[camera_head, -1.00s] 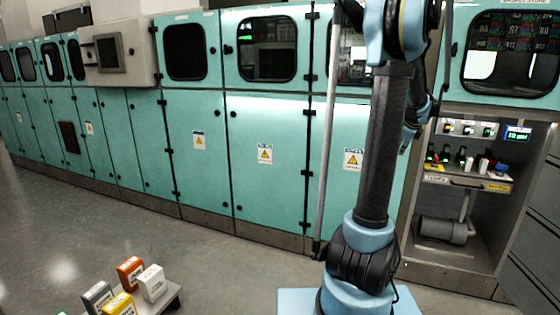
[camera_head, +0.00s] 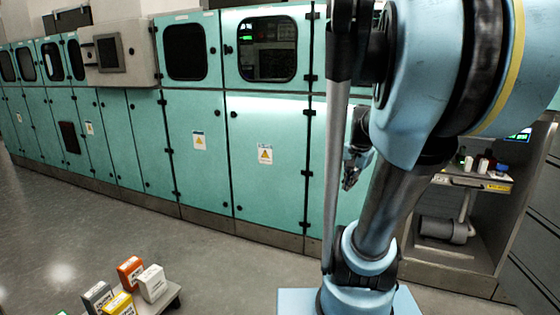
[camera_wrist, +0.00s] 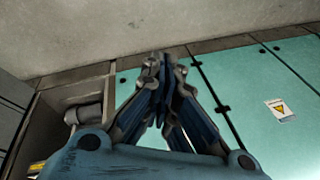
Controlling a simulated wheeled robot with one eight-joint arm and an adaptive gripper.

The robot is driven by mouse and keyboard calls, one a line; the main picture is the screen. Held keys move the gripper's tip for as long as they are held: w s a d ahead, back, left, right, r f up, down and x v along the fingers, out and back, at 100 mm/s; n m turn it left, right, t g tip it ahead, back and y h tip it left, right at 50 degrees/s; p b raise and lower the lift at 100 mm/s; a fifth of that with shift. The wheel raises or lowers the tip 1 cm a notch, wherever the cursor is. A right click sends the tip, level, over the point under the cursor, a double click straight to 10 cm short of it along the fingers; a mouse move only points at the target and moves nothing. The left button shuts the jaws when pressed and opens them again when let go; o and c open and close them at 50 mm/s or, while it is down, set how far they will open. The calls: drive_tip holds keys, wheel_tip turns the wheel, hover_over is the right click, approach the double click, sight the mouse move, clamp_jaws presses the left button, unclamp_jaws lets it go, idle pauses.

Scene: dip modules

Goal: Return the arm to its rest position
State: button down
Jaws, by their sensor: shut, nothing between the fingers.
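My arm stands in the right half of the head view, its upper links folded large and close to the camera. My gripper (camera_head: 351,178) shows small behind the arm, in front of the teal cabinet doors (camera_head: 265,190). In the wrist view my gripper (camera_wrist: 162,62) has its fingertips together, with nothing between them. Beyond the fingers the wrist view shows the floor (camera_wrist: 130,35) and the teal cabinet front (camera_wrist: 260,85). Part of my arm hides the cabinets behind it in the head view.
An open bay (camera_head: 470,215) with a shelf of small bottles (camera_head: 482,165) is at the right, partly behind my arm. A low tray (camera_head: 172,303) at the lower left carries an orange box (camera_head: 131,273), a white box (camera_head: 152,283) and others. The left floor is clear.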

drive_tip(key=s+a+f+n, duration=0.2)
drive_tip(key=s+f+n, duration=0.2)
drive_tip(key=s, duration=0.3)
drive_tip(key=s+a+f+n+g, duration=0.1)
drive_tip(key=s+a+f+n, duration=0.1)
drive_tip(key=s+f+n, duration=0.3)
drive_tip(key=shift+s+a+h, duration=0.25)
drive_tip(key=shift+s+h, duration=0.05)
drive_tip(key=shift+s, duration=0.8)
